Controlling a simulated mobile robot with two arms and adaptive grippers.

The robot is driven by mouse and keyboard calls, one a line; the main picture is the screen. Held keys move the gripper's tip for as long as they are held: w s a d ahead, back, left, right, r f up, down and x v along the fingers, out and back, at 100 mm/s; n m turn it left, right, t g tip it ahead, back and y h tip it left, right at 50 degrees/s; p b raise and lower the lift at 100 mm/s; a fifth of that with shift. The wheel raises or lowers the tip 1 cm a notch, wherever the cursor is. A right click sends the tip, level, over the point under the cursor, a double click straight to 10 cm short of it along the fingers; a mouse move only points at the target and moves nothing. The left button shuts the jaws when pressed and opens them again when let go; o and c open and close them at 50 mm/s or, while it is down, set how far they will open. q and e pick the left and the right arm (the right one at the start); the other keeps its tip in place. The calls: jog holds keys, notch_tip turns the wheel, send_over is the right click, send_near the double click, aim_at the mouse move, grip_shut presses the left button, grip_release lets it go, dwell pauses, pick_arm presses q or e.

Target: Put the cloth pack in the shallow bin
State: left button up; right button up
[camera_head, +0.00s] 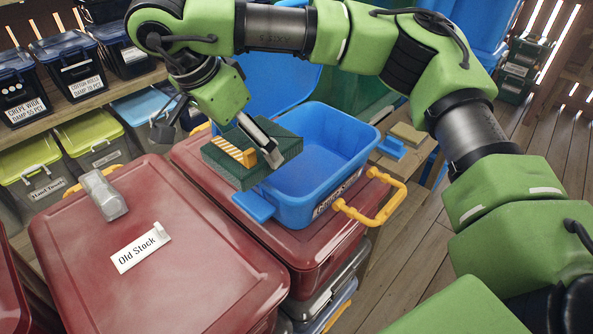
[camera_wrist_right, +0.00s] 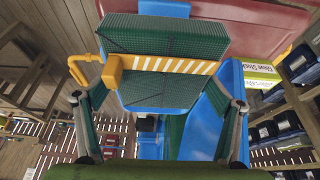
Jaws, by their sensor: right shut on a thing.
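The cloth pack (camera_head: 284,150) is a dark green folded block with an orange-and-white striped band. My right gripper (camera_head: 238,148) is shut on it, with one finger along its right side; the far finger is mostly hidden in the head view. In the right wrist view the pack (camera_wrist_right: 165,38) sits between the two fingers of the gripper (camera_wrist_right: 160,100). The open blue bin (camera_head: 350,160), seemingly the shallow bin, stands just right of the pack. The pack is held above its left rim, overlapping it in the picture. The bin's label is too small to read. My left gripper is out of view.
The blue bin stands on a dark red lid (camera_head: 215,215) with a yellow handle (camera_head: 372,208). Shelved lidded bins line the left.

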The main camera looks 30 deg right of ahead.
aim_at(270, 130)
jog(key=d, duration=0.1)
jog(key=w+d, duration=0.1)
jog(key=d, duration=0.1)
jog(key=w+d+p, duration=0.1)
jog(key=shift+d+r, duration=0.1)
jog(key=shift+d, duration=0.3)
jog(key=w+d+p, duration=0.2)
jog(key=d, duration=0.4)
jog(key=f, duration=0.4)
jog(key=d+f+p, duration=0.1)
jog(key=f, duration=0.4)
jog(key=f+p, duration=0.1)
jog(key=f, duration=0.4)
jog(key=shift+w+d+f, duration=0.1)
jog(key=shift+w+d, duration=0.1)
jog(key=shift+w, duration=0.1)
notch_tip(270, 130, down, 4)
jog(key=shift+r+p, duration=0.15)
jog(key=shift+p, duration=0.65)
jog(key=shift+f, duration=0.3)
jog(key=o, duration=1.5)
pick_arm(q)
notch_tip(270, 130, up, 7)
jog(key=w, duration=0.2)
